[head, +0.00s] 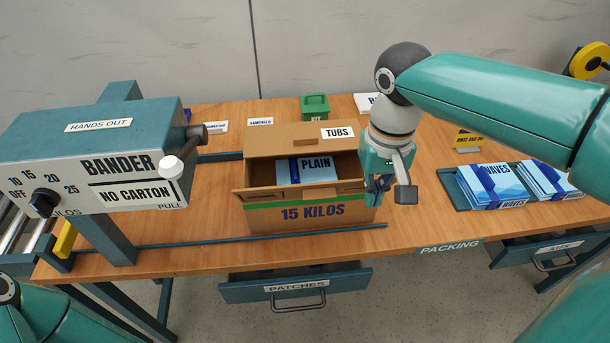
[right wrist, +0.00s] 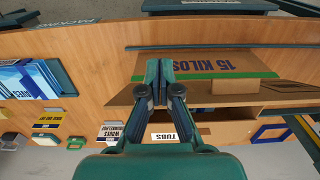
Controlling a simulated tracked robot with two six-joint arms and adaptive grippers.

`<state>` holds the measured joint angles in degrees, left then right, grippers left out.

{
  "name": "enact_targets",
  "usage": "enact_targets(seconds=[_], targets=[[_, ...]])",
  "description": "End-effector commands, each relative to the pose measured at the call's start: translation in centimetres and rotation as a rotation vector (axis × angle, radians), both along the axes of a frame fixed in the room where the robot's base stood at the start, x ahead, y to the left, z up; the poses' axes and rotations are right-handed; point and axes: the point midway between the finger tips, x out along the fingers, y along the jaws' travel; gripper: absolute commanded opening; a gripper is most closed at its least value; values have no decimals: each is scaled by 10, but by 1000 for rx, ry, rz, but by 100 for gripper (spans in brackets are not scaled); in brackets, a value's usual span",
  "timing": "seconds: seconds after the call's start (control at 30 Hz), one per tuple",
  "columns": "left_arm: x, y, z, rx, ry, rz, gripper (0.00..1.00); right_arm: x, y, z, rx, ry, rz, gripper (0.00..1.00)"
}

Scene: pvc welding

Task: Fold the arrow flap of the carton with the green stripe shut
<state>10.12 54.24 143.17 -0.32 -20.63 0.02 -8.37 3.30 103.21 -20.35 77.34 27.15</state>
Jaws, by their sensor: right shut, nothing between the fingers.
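The carton with the green stripe (head: 310,219), marked 15 KILOS, stands on the bench at the centre. Its back flap (head: 265,140), with a TUBS label, is open. A narrow front flap (head: 262,194) is seen near edge-on. Blue PLAIN packs (head: 307,170) lie inside. My right gripper (head: 377,190) is shut and empty at the carton's right end. In the right wrist view its fingertips (right wrist: 160,72) overlap the carton's brown board (right wrist: 120,102) beside the green stripe (right wrist: 205,77). I cannot make out an arrow on any flap. My left gripper is out of view.
The bander (head: 95,160) with its NO CARTON sign stands at the left. A tray (head: 456,189) of WAVES packs lies at the right. A green KIT box (head: 314,105) is behind the carton. The PATCHES drawer (head: 297,285) is pulled out below.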

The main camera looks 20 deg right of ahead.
Motion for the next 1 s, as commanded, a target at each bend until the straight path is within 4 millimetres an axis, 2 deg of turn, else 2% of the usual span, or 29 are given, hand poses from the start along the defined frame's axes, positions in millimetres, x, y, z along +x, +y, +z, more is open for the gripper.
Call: enact_targets(seconds=[1.0], targets=[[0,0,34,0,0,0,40,56,-14,2,0,1,-1,0]])
